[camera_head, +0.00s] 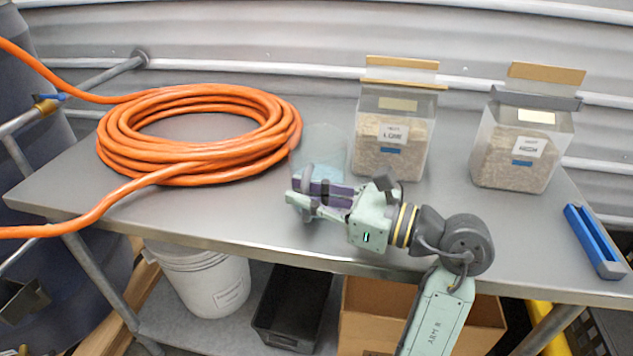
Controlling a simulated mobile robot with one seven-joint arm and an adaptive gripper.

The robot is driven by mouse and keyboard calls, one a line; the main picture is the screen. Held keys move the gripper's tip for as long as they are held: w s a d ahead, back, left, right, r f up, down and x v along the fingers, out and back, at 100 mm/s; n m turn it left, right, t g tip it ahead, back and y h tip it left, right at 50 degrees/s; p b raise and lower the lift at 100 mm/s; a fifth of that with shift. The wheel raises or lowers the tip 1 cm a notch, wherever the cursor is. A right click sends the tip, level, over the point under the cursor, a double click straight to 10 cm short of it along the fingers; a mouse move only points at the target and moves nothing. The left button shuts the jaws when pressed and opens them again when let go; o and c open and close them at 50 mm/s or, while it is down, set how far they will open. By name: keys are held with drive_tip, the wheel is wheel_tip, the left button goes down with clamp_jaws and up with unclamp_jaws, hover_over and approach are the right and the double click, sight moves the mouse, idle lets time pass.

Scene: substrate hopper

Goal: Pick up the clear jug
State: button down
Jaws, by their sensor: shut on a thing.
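The clear jug (322,145) stands on the metal table, just right of the orange hose coil. It is see-through and faint, with a bluish lower part. My gripper (300,191) reaches in from the right at the jug's near side, its fingers pointing left. The fingers are closed on the jug low down and cover part of it. The exact contact and the jug's base are hidden behind the fingers, so I cannot tell whether it is lifted off the table.
A coiled orange hose (130,150) lies close on the left. Two clear bins of grain (392,158) (512,160) stand behind and to the right. A blue tray-like holder (594,240) lies at the right edge.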

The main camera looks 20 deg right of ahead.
drive_tip(key=shift+r, duration=0.15)
drive_tip(key=shift+r+b, duration=0.9)
drive_tip(key=shift+r, duration=4.05)
